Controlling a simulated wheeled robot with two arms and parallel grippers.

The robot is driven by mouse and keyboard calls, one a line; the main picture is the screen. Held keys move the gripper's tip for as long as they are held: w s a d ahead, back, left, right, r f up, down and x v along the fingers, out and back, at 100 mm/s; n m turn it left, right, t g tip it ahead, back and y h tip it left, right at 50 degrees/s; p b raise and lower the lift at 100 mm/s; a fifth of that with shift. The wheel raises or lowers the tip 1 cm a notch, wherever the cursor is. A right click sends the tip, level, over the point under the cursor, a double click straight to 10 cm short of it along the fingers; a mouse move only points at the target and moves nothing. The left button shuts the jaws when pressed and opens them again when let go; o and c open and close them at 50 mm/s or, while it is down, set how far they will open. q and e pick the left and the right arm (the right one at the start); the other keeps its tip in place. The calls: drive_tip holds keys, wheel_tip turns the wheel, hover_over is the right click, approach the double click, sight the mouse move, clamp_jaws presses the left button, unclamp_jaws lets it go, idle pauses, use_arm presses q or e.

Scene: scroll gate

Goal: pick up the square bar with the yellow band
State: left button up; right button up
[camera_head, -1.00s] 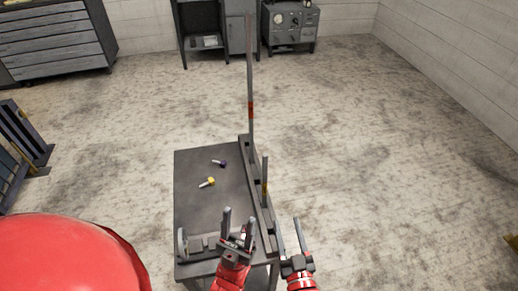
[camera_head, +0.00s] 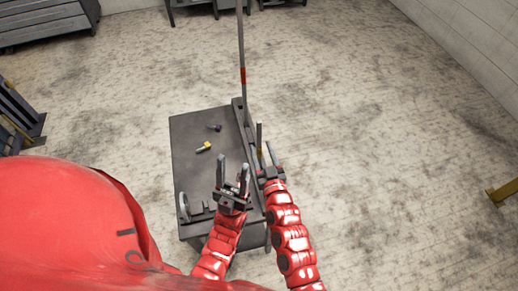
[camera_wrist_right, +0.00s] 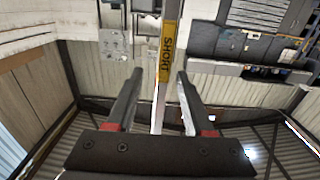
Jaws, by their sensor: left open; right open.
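The square bar with the yellow band (camera_head: 259,136) stands upright at the right edge of the table; its lower part is partly hidden by my right gripper. In the right wrist view the bar (camera_wrist_right: 168,50) shows a yellow band reading SHORT and appears between the open fingers. My right gripper (camera_head: 265,150) is open close to the bar and also shows in the wrist view (camera_wrist_right: 160,74); I cannot tell whether it touches the bar. My left gripper (camera_head: 233,163) is open and empty over the table's front part.
A taller bar with a red band (camera_head: 242,76) stands at the back of the dark rack. A yellow-headed bolt (camera_head: 204,147) and a dark purple one (camera_head: 215,127) lie on the table (camera_head: 185,138).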

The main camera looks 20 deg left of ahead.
drive_tip(key=shift+w+a, duration=0.3)
drive_tip(key=p+x, duration=0.1)
drive_tip(key=x, duration=0.3)
drive_tip(key=shift+w+a+f+p, duration=0.1)
drive_tip(key=shift+w+a+p, duration=0.1)
drive_tip(key=shift+p, duration=0.15)
drive_tip(key=shift+s, duration=0.1)
clamp_jaws()
idle(0.9)
